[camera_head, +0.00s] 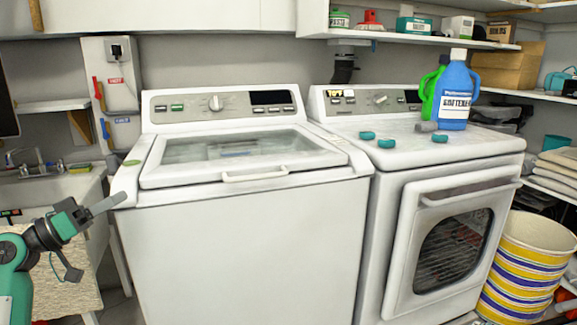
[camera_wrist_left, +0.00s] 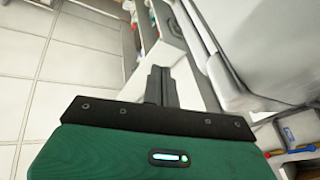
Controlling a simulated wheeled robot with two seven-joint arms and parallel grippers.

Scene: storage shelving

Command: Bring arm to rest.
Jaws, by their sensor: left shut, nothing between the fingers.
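My left gripper (camera_head: 108,203) is at the left of the head view, in front of the washer's left front edge. Its fingers are together and point right, with nothing between them. In the left wrist view the shut fingers (camera_wrist_left: 161,86) stick out past the dark gripper body, with floor and appliance sides beyond. I cannot tell from these views whether the fingertips touch the washer. My right gripper is not in view.
The white washer (camera_head: 240,240), lid closed, fills the middle. The dryer (camera_head: 400,190) stands right of it, bearing a blue softener bottle (camera_head: 456,95), a green bottle (camera_head: 429,95) and teal pieces (camera_head: 386,143). A sink (camera_head: 55,187) is at left, a striped basket (camera_head: 525,265) at right. Floor tiles (camera_wrist_left: 60,70) look clear.

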